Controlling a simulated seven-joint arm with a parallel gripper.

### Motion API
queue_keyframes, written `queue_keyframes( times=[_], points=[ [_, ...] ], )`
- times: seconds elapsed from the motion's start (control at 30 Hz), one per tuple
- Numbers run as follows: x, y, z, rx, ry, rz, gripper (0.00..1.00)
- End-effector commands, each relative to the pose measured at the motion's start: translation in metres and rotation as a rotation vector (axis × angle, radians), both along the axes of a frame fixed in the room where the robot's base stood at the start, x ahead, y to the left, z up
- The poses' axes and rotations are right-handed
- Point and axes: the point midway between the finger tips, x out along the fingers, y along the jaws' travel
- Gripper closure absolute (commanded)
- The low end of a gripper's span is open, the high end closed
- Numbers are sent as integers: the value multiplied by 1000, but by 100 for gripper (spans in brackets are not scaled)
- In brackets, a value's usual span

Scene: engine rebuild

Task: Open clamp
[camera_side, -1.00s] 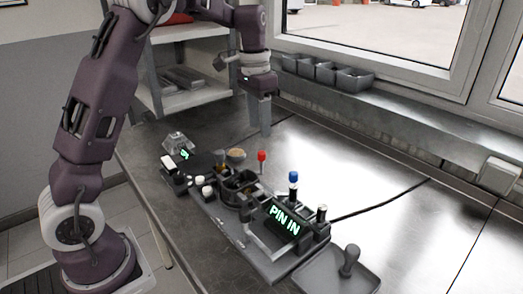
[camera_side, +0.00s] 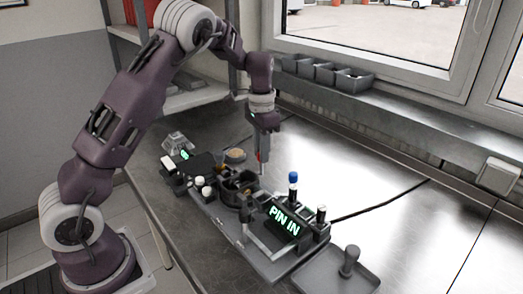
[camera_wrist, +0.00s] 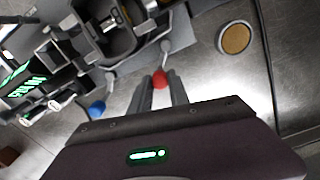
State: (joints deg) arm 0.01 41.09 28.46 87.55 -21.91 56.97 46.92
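My gripper (camera_side: 261,150) points down over a lever with a red knob (camera_wrist: 159,79), at the back of the grey engine fixture (camera_wrist: 122,62). Its two fingers stand apart, one on each side of the knob, in the wrist view (camera_wrist: 160,88). Whether they touch the knob is hard to see. In the side view the knob is mostly hidden by the fingers. A second lever with a blue knob (camera_side: 293,177) stands upright further right on the fixture; its knob also shows in the wrist view (camera_wrist: 97,108). No part is labelled as the clamp.
A display reading "PIN IN" (camera_side: 285,220) is at the fixture's front right. A grey tray with a knobbed part (camera_side: 348,262) lies beside it. A round dish (camera_side: 235,155) sits behind the fixture. Grey bins (camera_side: 325,72) line the window sill. The bench at right is clear except for a cable.

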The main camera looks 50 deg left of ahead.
Motion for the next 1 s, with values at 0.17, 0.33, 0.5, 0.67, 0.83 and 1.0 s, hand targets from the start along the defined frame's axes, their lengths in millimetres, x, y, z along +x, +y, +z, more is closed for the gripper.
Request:
queue_keyframes(
  times=[0.17, 0.33, 0.5, 0.67, 0.83, 1.0],
  points=[
    [0, 0, 0, 0, 0, 0, 100],
    [0, 0, 0, 0, -1, 9, 100],
    [2, 2, 1, 0, -2, 60, 100],
    [4, 6, 1, 0, -1, 162, 100],
    [7, 12, 1, 0, -2, 315, 100],
    [9, 19, 1, -1, -3, 478, 100]
  ],
)
